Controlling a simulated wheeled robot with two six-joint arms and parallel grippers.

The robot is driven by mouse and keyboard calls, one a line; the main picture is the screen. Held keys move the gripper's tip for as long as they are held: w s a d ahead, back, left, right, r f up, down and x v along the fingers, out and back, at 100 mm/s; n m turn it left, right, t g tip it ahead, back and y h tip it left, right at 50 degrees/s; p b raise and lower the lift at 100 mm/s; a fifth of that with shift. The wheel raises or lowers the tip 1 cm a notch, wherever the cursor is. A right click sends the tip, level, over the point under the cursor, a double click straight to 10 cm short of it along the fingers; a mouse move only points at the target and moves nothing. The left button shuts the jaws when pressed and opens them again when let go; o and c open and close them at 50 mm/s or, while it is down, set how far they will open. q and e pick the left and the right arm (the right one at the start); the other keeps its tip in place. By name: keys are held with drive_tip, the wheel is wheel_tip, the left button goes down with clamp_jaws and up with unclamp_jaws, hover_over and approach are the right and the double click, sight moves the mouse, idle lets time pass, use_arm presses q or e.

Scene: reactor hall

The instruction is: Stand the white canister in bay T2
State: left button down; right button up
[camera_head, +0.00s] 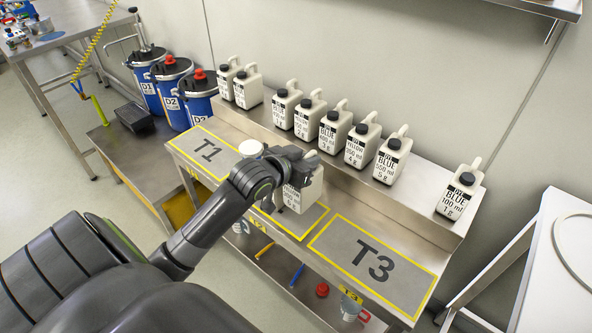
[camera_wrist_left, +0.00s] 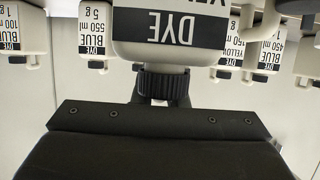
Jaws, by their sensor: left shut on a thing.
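My left gripper (camera_head: 292,163) is shut on a white canister (camera_head: 312,191) with a black-and-white label. In the left wrist view the canister (camera_wrist_left: 150,52) shows upside down, with "DYE" and part of "YELLOW" readable and a black ribbed cap by the gripper. In the head view my gripper and forearm hide its top and left side. The canister looks upright over bay T2 (camera_head: 314,222), the yellow-outlined area between T1 and T3. My arm hides the T2 lettering. I cannot tell whether its base touches the surface. My right gripper is not in view.
Bay T3 (camera_head: 372,262) is empty. Several dye canisters (camera_head: 335,128) line the raised shelf behind. Blue drums (camera_head: 172,88) stand left; a white panel (camera_head: 560,260) stands right.

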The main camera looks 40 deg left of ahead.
use_arm(q)
wheel_tip(320, 180, down, 3)
drive_tip(key=shift+r, duration=0.1)
drive_tip(key=shift+f+b, duration=0.3)
drive_tip(key=shift+f, duration=1.4)
drive_tip(key=shift+f, duration=0.2)
drive_tip(key=c, duration=1.5)
unclamp_jaws()
drive_tip(key=shift+o, duration=0.2)
